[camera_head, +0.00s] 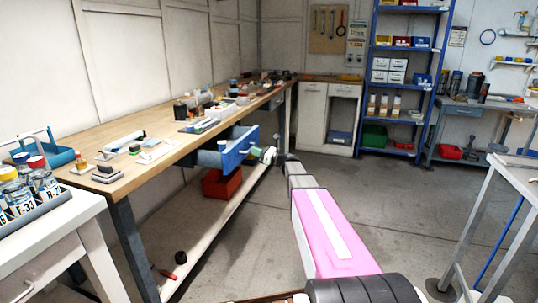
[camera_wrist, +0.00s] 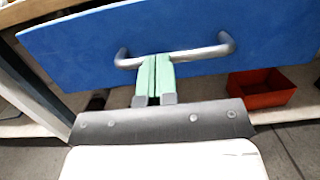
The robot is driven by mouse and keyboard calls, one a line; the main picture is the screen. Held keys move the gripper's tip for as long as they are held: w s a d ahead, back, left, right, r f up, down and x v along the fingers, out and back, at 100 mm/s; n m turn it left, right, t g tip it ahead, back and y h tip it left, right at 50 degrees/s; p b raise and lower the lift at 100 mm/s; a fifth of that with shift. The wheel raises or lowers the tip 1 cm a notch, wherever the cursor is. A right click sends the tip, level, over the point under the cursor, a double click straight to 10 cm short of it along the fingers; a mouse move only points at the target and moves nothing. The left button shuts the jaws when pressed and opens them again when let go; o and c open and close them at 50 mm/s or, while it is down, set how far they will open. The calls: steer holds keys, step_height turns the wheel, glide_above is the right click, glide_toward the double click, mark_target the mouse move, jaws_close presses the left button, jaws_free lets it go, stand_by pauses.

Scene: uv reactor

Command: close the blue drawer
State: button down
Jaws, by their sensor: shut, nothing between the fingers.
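The blue drawer (camera_head: 239,149) stands pulled out from under the front edge of the long wooden workbench (camera_head: 150,160). Its blue front (camera_wrist: 90,45) fills the top of the wrist view, with a grey metal bar handle (camera_wrist: 195,54) across it. My gripper (camera_wrist: 155,62) has green fingers that are together with nothing between them. The fingertips are at the handle, near its left half. I cannot tell whether they touch it. In the head view my arm reaches to the right side of the drawer front, and my gripper (camera_head: 268,155) looks small there.
A red bin (camera_head: 222,184) sits on the lower shelf (camera_head: 200,232) under the drawer; it also shows in the wrist view (camera_wrist: 262,88). Tools and small items crowd the bench top. A white table (camera_head: 50,222) stands at the left and a metal table (camera_head: 515,170) at the right. The middle floor is clear.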

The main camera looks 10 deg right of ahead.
mark_target(223, 146)
steer(key=f+x, duration=0.1)
steer(key=x, duration=0.4)
steer(key=f+x, duration=0.1)
steer(key=x, duration=0.4)
steer(key=f+x, duration=0.1)
steer(key=x, duration=0.4)
steer(key=shift+w+a, duration=0.3)
steer(key=shift+a, duration=0.35)
steer(key=shift+w+a+r, duration=0.1)
steer(key=shift+s+d, duration=0.2)
steer(key=shift+d, duration=0.05)
steer(key=v, duration=1.4)
steer(key=s+a+f+n+g+h, duration=0.2)
steer(key=s+f+n+g+h, duration=0.2)
steer(key=s+f+n, duration=0.4)
steer(key=s+a+f+n+g+h, duration=0.25)
steer(key=s+f+n, duration=0.2)
steer(key=s, duration=0.65)
steer(key=s+d+f+n+g+h, duration=0.2)
steer(key=s+d+n+h, duration=0.3)
steer(key=s, duration=0.4)
steer(key=s+d+f+n+g+h, duration=0.2)
steer(key=s+d+f+n+h, duration=0.3)
steer(key=s, duration=0.4)
steer(key=shift+s+f+n+h, duration=0.2)
steer(key=shift+n+h, duration=0.25)
steer(key=shift+n, duration=0.4)
